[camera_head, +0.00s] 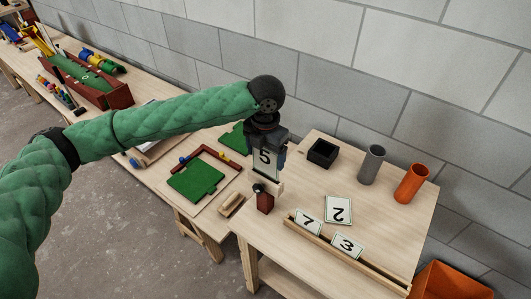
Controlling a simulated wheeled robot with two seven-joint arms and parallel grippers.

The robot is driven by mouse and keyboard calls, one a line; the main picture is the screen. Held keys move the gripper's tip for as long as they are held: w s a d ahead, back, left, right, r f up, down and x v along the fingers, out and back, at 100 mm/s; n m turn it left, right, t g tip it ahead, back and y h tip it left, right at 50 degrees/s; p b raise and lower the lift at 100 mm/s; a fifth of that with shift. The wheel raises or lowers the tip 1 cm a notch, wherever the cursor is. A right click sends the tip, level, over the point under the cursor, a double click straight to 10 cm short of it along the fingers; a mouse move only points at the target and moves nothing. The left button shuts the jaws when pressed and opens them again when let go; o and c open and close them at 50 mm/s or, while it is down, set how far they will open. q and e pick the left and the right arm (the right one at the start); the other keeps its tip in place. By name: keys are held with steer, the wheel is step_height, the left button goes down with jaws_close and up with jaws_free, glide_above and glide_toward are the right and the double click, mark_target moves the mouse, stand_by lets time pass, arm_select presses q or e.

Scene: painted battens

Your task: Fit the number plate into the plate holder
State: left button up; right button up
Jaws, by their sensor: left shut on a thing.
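My left gripper (266,140) comes down from above and is shut on a white number plate (265,160) marked 5. The plate is held upright with its number facing me. Directly below it a small light wooden piece (278,187) stands by a dark red block (265,203) at the table's left edge; this looks like the plate holder. I cannot tell whether the plate's lower edge touches it. Plates marked 7 (308,222) and 3 (347,246) lie by a long wooden rail (375,272), and plate 2 (338,209) lies behind them. My right gripper is not in view.
A black open box (322,153), a grey cylinder (372,165) and an orange cylinder (411,184) stand at the back. A green board (197,181) lies on the left table. A block wall closes off the back. An orange crate (450,281) is at lower right.

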mark_target(266, 173)
arm_select(q)
steer(key=shift+p, duration=0.5)
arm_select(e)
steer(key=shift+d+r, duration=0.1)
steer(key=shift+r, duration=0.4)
arm_select(q)
steer(key=shift+f+b, duration=1.05)
steer(key=shift+f, duration=1.7)
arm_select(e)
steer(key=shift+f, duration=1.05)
arm_select(q)
steer(key=o, duration=0.9)
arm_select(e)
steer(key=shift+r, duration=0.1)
arm_select(q)
steer(key=shift+r, duration=0.1)
step_height(266, 173, up, 6)
steer(key=b, duration=0.2)
steer(key=shift+b, duration=0.3)
steer(key=shift+r, duration=0.8)
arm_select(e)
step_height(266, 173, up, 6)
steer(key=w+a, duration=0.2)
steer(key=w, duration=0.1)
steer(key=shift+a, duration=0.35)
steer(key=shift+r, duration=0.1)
